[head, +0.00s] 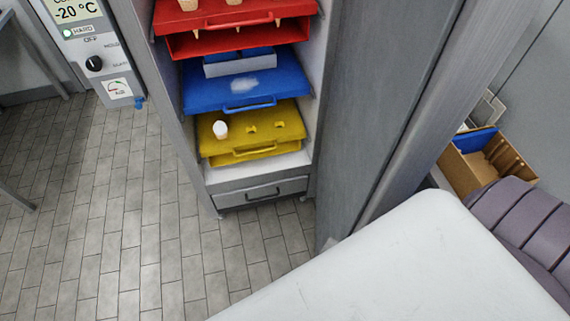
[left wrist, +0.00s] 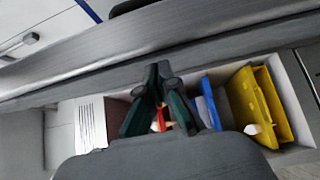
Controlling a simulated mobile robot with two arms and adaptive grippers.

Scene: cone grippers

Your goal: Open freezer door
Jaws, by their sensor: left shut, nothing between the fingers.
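The freezer stands open in the head view. Its grey door (head: 375,110) is swung out to the right of the opening. Red (head: 235,30), blue (head: 270,82) and yellow (head: 275,138) trays sit inside, above a grey drawer (head: 262,192). My left gripper (left wrist: 160,75) shows in the left wrist view, with its dark fingers shut and empty. Behind its fingers the open interior shows, with the blue tray (left wrist: 209,102) and yellow tray (left wrist: 255,100). I cannot tell whether the fingers touch anything. The left gripper's fingers do not show in the head view. My right gripper is not in view.
A control box (head: 88,40) with a dial and a temperature display is left of the freezer. A brown box (head: 475,165) with something blue in it is at the right. A large white rounded surface fills the lower right. The tiled floor (head: 90,220) at left is clear.

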